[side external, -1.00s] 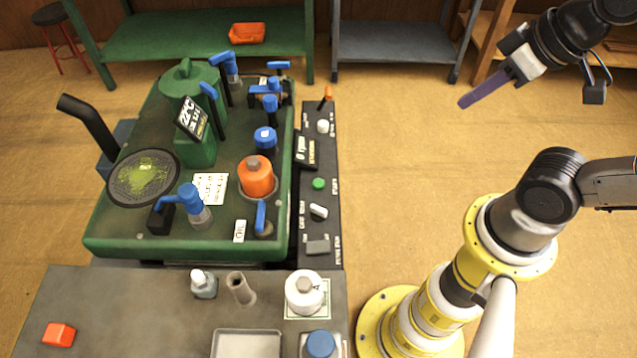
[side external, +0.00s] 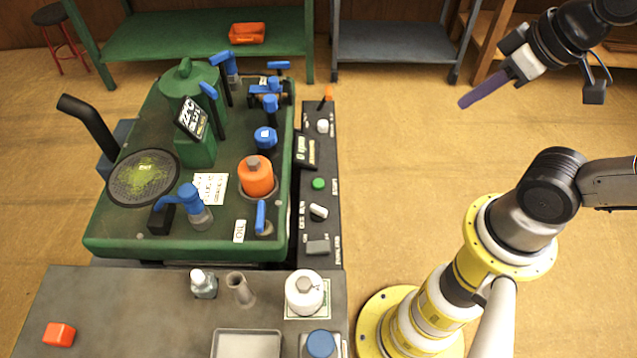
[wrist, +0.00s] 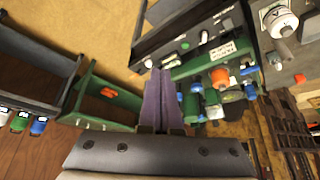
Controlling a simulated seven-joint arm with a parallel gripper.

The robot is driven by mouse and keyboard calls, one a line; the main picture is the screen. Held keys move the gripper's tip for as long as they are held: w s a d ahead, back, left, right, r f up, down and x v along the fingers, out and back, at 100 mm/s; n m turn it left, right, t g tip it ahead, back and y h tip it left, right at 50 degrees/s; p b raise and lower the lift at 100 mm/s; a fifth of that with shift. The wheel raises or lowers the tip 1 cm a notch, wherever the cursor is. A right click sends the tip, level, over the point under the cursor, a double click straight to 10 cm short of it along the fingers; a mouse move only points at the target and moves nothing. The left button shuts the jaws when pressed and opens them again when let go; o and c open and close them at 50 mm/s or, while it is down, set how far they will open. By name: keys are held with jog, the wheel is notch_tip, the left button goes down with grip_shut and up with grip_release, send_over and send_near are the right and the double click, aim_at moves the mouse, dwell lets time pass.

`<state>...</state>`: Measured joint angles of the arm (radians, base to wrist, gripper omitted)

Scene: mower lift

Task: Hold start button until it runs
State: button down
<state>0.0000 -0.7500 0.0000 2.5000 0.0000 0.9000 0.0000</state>
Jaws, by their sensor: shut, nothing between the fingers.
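The green start button (side external: 318,184) sits on the narrow dark control panel (side external: 320,215) along the right side of the green mower machine (side external: 120,235). It also shows as a small green dot in the wrist view (wrist: 185,46). My gripper (side external: 463,104) is in the upper right of the side view, well apart from the panel and above the floor. Its purple fingers (wrist: 161,100) are shut together with nothing between them. A display (side external: 192,118) stands on the machine's green tank; its text is too small to read surely.
An orange-tipped lever (side external: 327,93), a white knob (side external: 323,126), a white switch (side external: 318,211) and a grey block (side external: 318,247) share the panel. A grey bench (side external: 150,310) with bottles and a tray is in front. Open floor lies between panel and gripper.

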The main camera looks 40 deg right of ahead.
jog(key=w+r+m+t, duration=0.3)
jog(key=w+r+t, duration=0.1)
jog(key=w, duration=0.5)
jog(key=m+g+y, duration=0.1)
jog(key=m+y, duration=0.1)
jog(key=y, duration=0.1)
send_over(323, 185)
notch_tip(323, 185, down, 24)
jog(key=shift+a+r, duration=0.1)
jog(key=shift+r, duration=0.1)
jog(key=shift+f, duration=4.4)
jog(key=shift+f, duration=0.15)
